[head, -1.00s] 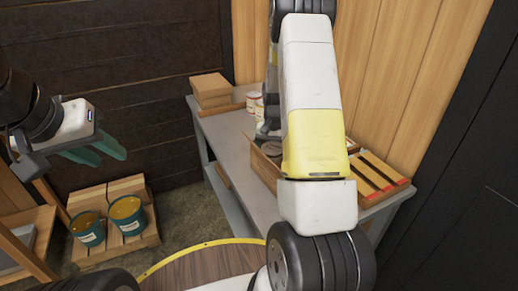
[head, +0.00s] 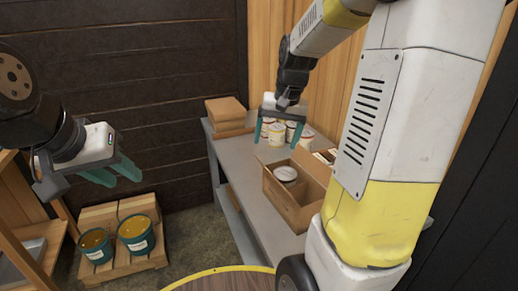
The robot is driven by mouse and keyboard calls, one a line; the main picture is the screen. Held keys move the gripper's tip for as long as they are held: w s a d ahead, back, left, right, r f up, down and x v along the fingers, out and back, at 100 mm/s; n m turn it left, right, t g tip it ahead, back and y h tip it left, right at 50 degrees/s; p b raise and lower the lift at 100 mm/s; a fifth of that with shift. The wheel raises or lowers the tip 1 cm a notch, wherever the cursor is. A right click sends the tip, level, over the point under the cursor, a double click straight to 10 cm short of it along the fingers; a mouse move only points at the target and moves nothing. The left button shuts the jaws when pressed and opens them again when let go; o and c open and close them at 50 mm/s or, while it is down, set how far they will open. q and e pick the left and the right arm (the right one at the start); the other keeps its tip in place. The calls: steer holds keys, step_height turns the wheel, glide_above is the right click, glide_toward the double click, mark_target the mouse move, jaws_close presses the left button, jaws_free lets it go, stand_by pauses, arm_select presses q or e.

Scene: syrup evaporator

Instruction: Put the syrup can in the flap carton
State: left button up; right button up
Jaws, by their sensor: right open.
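The flap carton (head: 283,201), an open brown box with raised flaps, stands on the grey table. One can with a grey lid (head: 286,174) sits inside it. Several white syrup cans (head: 276,136) stand on the table just behind the carton. My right gripper (head: 278,142) is open, fingers pointing down, in front of or over these cans. One can shows between its fingers; I cannot tell whether they touch it. My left gripper (head: 112,177) is open and empty at the left, away from the table.
Brown boxes (head: 226,110) are stacked at the table's far left corner. Two teal buckets (head: 137,235) stand on a wooden pallet (head: 122,265) on the floor. My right arm hides the table's right part. The table's (head: 237,157) left strip is clear.

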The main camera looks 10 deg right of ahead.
steer(key=s+a+r+n+t, duration=0.1)
steer(key=s+a+r+n, duration=0.1)
steer(key=s, duration=0.6)
steer(key=s+a+r+n+t+y, duration=0.1)
steer(key=s+a+r, duration=0.3)
steer(key=s, duration=0.5)
steer(key=shift+s+a+r+n+t, duration=0.2)
steer(key=shift+a+n+t, duration=0.35)
steer(key=shift+t, duration=0.25)
